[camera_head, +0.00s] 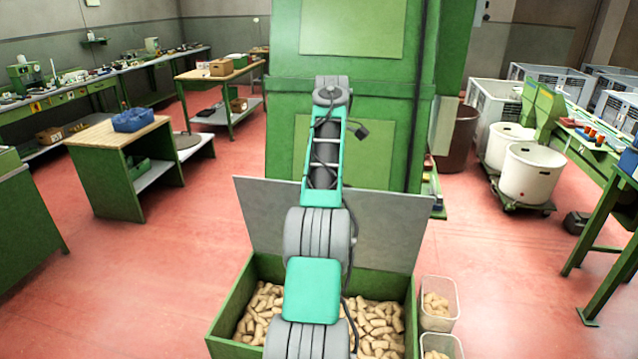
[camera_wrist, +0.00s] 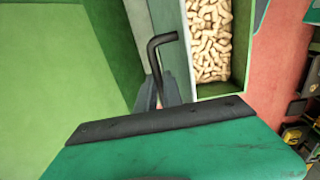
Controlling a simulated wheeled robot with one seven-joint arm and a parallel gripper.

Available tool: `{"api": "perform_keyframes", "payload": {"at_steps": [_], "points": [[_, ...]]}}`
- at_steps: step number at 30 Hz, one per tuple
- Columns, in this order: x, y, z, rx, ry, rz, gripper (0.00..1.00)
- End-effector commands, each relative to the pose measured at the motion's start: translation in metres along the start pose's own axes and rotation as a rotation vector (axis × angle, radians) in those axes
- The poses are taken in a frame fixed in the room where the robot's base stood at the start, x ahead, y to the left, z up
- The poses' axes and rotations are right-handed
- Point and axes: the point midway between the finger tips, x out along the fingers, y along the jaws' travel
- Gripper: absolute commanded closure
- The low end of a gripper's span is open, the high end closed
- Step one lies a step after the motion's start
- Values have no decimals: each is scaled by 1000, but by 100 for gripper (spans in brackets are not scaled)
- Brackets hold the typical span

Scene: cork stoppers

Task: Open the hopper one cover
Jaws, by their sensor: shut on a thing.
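The hopper (camera_head: 382,284) is a green open-topped box full of corks in the head view. A grey flat cover (camera_head: 385,225) stands up, tilted, along its far edge, and the corks below it are exposed. In the wrist view the cover shows as a narrow grey strip (camera_wrist: 141,32) beside the corks. A black bent handle (camera_wrist: 164,62) rises between the grey fingers of my gripper (camera_wrist: 160,93), which is shut on it. In the head view my gripper is hidden behind my arm.
A tall green machine (camera_head: 340,45) stands right behind the hopper. Two clear bins of corks (camera_head: 440,300) stand at the hopper's right. A green bench (camera_head: 110,165) is on the left, and white tubs (camera_head: 532,173) are on the right.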

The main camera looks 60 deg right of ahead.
Motion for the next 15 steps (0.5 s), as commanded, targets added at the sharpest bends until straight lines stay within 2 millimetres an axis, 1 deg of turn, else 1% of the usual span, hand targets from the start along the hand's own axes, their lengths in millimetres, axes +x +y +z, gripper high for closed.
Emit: {"api": "perform_keyframes", "payload": {"at_steps": [1, 11, 12, 15], "points": [[6, 0, 2, 0, -1, -10, 100], [7, -1, -1, -5, -1, -13, 100], [7, -1, -2, -6, -1, -14, 88], [6, -1, -2, -6, -1, -12, 80]]}}
